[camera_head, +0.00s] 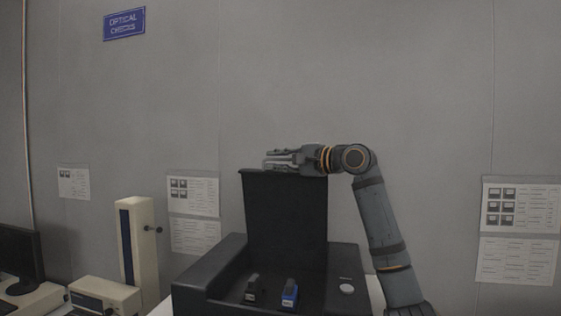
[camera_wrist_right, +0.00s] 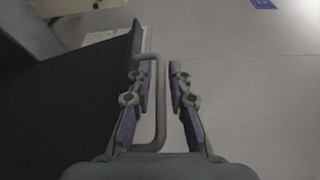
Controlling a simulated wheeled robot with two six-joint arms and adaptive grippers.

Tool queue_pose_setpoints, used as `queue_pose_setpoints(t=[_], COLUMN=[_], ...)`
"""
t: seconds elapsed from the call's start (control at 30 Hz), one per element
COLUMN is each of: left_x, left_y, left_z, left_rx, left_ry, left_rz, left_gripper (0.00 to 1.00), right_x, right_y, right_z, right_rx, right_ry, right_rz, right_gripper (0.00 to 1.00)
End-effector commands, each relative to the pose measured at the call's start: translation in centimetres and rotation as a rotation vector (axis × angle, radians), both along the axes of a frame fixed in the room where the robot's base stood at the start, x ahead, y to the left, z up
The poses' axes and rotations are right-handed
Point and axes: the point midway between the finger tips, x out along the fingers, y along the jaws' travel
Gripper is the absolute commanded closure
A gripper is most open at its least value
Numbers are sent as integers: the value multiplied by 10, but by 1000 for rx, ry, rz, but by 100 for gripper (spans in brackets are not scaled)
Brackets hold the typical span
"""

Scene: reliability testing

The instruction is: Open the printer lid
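The black printer (camera_head: 205,285) stands in the lower middle of the head view. Its lid (camera_head: 285,220) is up, standing about vertical at the back. My right gripper (camera_head: 272,159) is at the lid's top edge, fingers pointing left. In the right wrist view the lid (camera_wrist_right: 70,100) fills the left side, with a thin grey U-shaped handle (camera_wrist_right: 161,105) on its face. My right gripper (camera_wrist_right: 158,75) is open there: one finger lies inside the handle loop, the other outside, with a gap beside the bar. My left gripper is not in view.
Inside the open printer are a black cartridge-like block (camera_head: 252,290) and a blue one (camera_head: 289,293). A round white button (camera_head: 347,289) is on its right side. A beige column instrument (camera_head: 138,250) and a monitor (camera_head: 20,262) stand left. The wall (camera_head: 400,80) is behind.

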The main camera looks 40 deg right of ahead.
Motion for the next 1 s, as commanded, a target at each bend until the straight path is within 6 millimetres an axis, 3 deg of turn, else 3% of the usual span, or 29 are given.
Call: queue_pose_setpoints(t=[0.3, 0.47, 1.0], left_x=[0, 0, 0], left_y=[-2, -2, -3], left_z=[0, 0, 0], left_rx=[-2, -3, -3], left_ry=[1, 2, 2], left_rz=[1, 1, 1], left_gripper=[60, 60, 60], right_x=[-45, -60, -70], right_y=[-15, -21, -20], right_z=[0, 0, 2], right_rx=[-8, -6, 0], right_ry=[4, 3, 1], right_rz=[-8, -6, 0], right_gripper=[81, 81, 81])
